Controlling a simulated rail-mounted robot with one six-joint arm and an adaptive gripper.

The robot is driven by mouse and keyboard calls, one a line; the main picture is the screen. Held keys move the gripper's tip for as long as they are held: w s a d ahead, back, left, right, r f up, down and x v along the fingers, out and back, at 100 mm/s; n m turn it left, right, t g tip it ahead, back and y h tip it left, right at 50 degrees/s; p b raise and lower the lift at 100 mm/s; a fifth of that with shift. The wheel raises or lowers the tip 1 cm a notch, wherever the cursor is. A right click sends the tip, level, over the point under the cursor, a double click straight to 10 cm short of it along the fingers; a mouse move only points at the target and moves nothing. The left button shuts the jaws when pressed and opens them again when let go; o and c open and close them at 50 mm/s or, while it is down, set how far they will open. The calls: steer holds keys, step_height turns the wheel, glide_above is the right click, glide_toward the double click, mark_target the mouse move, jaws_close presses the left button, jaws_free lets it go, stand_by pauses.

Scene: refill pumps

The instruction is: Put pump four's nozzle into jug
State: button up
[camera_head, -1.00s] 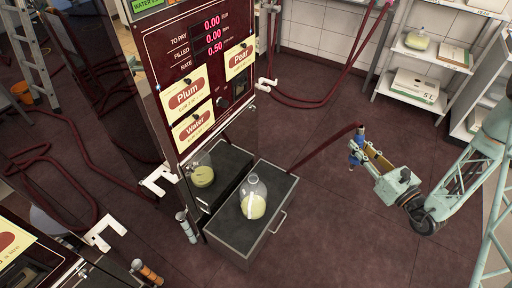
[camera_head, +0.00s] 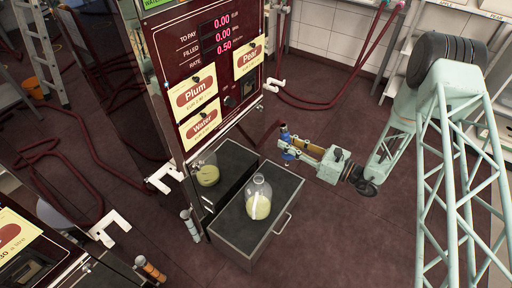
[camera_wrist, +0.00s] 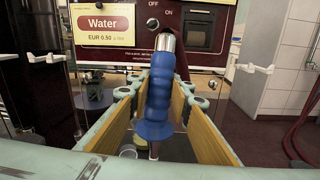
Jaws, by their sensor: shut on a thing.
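My gripper (camera_head: 301,150) is shut on a blue-handled nozzle (camera_head: 287,141) with a metal tip. The nozzle also stands between the two wooden-faced fingers in the wrist view (camera_wrist: 157,105), metal tip up. A dark red hose trails from it towards the pump. The glass jug (camera_head: 259,199), partly filled with pale yellow liquid, stands on a dark drawer-like platform (camera_head: 236,236) in front of the pump (camera_head: 205,80). The gripper and nozzle are behind and to the right of the jug, apart from it. The jug's mouth faces up.
The pump panel has Plum, Water and Pear labels and red displays. White hose holders (camera_head: 165,178) stick out at its left. A second round vessel (camera_head: 208,174) sits in the pump's recess. Shelves stand at the back right. The floor right of the platform is clear.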

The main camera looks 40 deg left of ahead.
steer(key=s+a+f+n+g, duration=0.1)
steer(key=s+a+g, duration=0.3)
steer(key=s+a, duration=0.4)
steer(key=shift+a+f+n+h, duration=0.3)
steer(key=shift+a+f+n, duration=0.1)
steer(key=shift+a+n, duration=0.5)
steer(key=shift+d+f, duration=0.1)
steer(key=shift+f+b, duration=1.1)
steer(key=shift+f, duration=1.4)
step_height(320, 180, down, 8)
steer(key=b, duration=0.4)
steer(key=shift+r, duration=0.15)
stand_by(0.7)
steer(key=o, duration=1)
steer(key=shift+w+d, duration=0.1)
steer(key=v, duration=1.1)
steer(key=shift+d, duration=0.35)
